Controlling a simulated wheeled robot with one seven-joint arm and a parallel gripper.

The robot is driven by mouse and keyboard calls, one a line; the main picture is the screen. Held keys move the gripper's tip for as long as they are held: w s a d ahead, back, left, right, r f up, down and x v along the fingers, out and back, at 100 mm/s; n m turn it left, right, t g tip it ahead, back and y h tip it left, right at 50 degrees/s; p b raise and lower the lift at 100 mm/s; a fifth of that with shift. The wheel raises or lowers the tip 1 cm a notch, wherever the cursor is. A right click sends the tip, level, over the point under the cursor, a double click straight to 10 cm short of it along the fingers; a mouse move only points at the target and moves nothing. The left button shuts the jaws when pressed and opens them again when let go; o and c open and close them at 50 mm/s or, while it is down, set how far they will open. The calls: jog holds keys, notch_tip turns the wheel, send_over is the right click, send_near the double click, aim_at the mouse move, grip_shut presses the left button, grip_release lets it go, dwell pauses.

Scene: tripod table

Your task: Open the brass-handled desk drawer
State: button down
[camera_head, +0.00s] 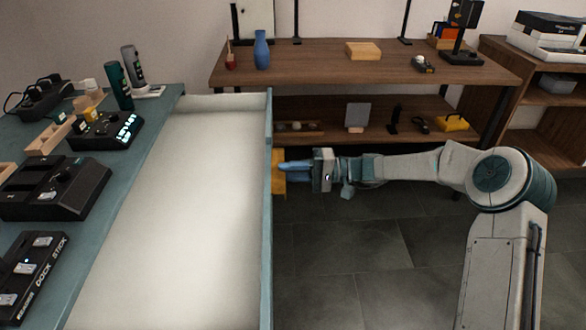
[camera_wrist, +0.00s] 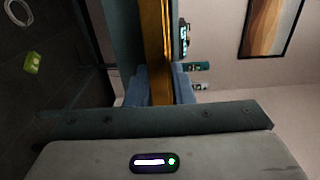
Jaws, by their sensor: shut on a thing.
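The desk drawer (camera_head: 180,200) stands pulled far out from the blue-green desk (camera_head: 95,215) in the head view. Its white inside is bare and its thin front panel (camera_head: 268,130) faces right, toward my arm. The brass handle (camera_head: 278,180) sits on the outer face of that panel. My gripper (camera_head: 292,169) is shut on the handle, coming from the right. In the wrist view the brass handle (camera_wrist: 154,50) runs as an upright bar between the blue fingers (camera_wrist: 160,88) of my gripper. The drawer front shows as a dark teal strip (camera_wrist: 127,45) beside it. The fingers partly hide the handle.
Black devices (camera_head: 58,185) and bottles (camera_head: 120,85) stand on the desk. A wooden shelf (camera_head: 330,65) with a blue vase (camera_head: 261,50) and other small items is behind my arm. Dark tiled floor (camera_head: 350,250) is clear right of the drawer, in front of my arm.

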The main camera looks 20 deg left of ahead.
jog(key=shift+d+f, duration=0.1)
jog(key=shift+f, duration=0.2)
jog(key=c, duration=1.3)
grip_release()
jog(key=shift+r, duration=0.1)
jog(key=p+v, duration=0.2)
jog(key=v, duration=1.1)
jog(key=shift+w+d+p, duration=0.15)
jog(key=shift+d+p, duration=0.1)
jog(key=shift+p, duration=0.1)
